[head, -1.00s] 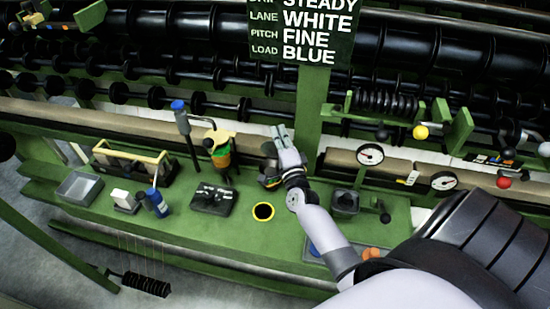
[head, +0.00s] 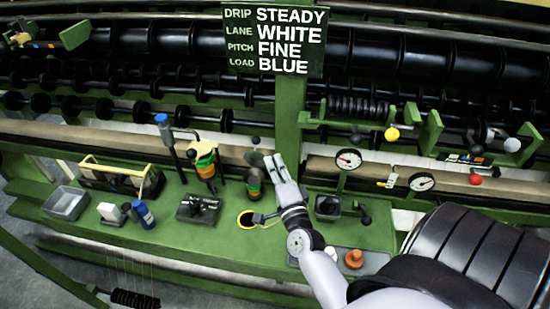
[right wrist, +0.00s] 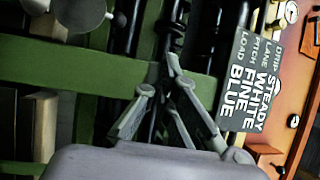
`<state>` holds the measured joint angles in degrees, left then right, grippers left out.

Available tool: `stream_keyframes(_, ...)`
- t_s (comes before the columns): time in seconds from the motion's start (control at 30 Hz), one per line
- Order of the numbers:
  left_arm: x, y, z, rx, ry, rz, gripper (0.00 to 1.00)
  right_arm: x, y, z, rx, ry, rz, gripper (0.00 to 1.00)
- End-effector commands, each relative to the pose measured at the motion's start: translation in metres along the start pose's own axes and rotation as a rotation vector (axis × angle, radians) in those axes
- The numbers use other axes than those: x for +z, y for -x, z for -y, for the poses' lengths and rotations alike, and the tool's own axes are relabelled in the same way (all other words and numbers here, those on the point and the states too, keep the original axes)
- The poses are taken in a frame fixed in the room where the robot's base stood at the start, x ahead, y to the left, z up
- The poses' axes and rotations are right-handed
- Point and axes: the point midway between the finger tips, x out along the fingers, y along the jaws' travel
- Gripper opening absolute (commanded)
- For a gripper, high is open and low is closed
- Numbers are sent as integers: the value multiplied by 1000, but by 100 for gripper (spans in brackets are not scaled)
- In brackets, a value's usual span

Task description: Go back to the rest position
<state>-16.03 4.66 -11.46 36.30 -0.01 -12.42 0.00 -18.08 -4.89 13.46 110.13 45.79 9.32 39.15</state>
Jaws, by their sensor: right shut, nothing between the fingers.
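My right gripper (head: 276,166) shows in the head view above the green bench, in front of the green post. Its fingers are together with nothing between them. They also show in the right wrist view (right wrist: 174,68), their tips close together in front of a green beam. My right forearm comes in from the lower right and covers part of the bench. My left gripper is out of view.
The sign (head: 275,40) stands above the post; it also shows in the right wrist view (right wrist: 245,85).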

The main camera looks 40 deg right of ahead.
Motion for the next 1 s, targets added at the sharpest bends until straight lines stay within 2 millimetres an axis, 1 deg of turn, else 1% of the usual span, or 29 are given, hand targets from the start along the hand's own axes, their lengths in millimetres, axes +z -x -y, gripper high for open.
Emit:
stream_keyframes(0.07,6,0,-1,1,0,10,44,0,2,1,0,1,0,0)
stream_keyframes(0.2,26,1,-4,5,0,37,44,0,2,1,0,1,1,0)
stream_keyframes(0.3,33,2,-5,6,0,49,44,0,2,1,0,0,0,0)
stream_keyframes(0.57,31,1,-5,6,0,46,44,0,2,1,0,0,1,0)
stream_keyframes(0.67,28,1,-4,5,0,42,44,6,3,2,7,20,25,0)
stream_keyframes(0.77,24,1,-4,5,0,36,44,28,8,1,39,106,125,0)
stream_keyframes(0.87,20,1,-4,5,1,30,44,67,24,-5,100,275,308,0)
stream_keyframes(0.9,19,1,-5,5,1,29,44,84,34,-9,129,361,395,0)
stream_keyframes(0.97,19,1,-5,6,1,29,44,105,54,-18,174,501,529,0)
stream_keyframes(1.0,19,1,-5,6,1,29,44,116,69,-25,205,593,615,0)
